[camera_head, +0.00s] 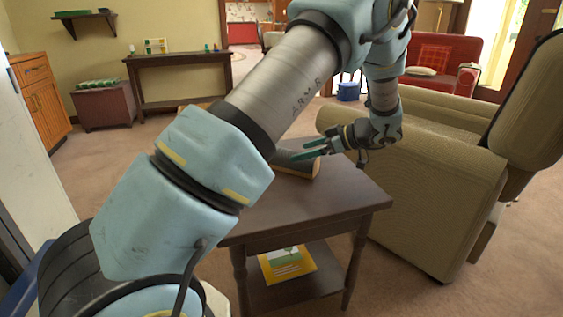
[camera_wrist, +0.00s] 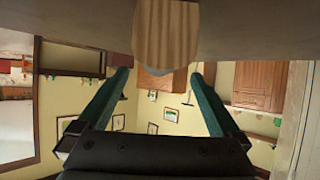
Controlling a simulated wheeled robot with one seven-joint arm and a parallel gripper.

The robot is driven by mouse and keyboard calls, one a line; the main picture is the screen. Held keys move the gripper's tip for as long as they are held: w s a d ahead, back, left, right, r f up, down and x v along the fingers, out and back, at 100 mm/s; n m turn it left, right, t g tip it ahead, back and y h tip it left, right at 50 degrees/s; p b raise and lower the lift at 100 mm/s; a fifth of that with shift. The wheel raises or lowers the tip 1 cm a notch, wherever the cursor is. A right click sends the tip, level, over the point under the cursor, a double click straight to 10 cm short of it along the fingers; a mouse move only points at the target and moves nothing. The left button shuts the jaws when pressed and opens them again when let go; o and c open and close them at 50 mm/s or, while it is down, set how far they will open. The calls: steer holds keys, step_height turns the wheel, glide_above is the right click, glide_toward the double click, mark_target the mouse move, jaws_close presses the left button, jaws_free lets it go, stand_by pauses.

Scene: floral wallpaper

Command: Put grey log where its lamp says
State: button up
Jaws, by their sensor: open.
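I cannot tell whether a finger touches the log. No lit lamp can be made out.
A tan armchair (camera_head: 420,195) stands close on the right of the table. A yellow book (camera_head: 287,264) lies on its lower shelf. Behind are a blue bin (camera_head: 348,91), a red sofa (camera_head: 447,62), a console table (camera_head: 180,60) and a reddish chest (camera_head: 106,106). Carpet is free at back left.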

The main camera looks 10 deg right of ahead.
steer(key=x, duration=0.7)
steer(key=shift+r+b, duration=0.1)
steer(key=shift+b, duration=0.3)
steer(key=shift+c, duration=0.2)
jaws_close()
